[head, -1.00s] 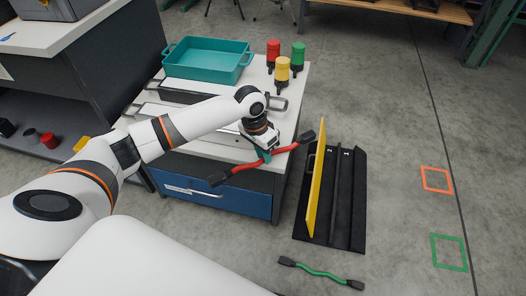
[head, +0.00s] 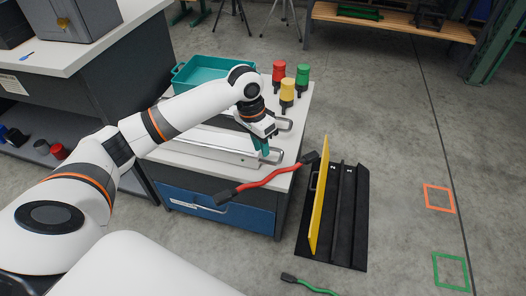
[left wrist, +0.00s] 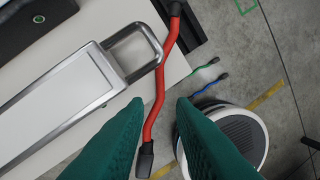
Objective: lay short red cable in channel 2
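The short red cable (head: 265,181) has dark end plugs. It crosses the front edge of the white worktop, with its ends out past it; I cannot tell whether it rests there or is dropping. My left gripper (head: 265,153) is above it, fingers apart and empty. The left wrist view shows a gap between the green fingers (left wrist: 163,140), with the cable (left wrist: 164,75) beyond them. The black channel board (head: 340,225) lies on the floor to the right, with lengthwise channels and small white marks too small to read. My right gripper is not in view.
A yellow panel (head: 319,195) stands up along the board's left side. A green cable (head: 312,287) lies on the floor; the left wrist view also shows a blue cable (left wrist: 210,84). A teal tray (head: 205,66) and red, yellow and green lamps stand on the worktop.

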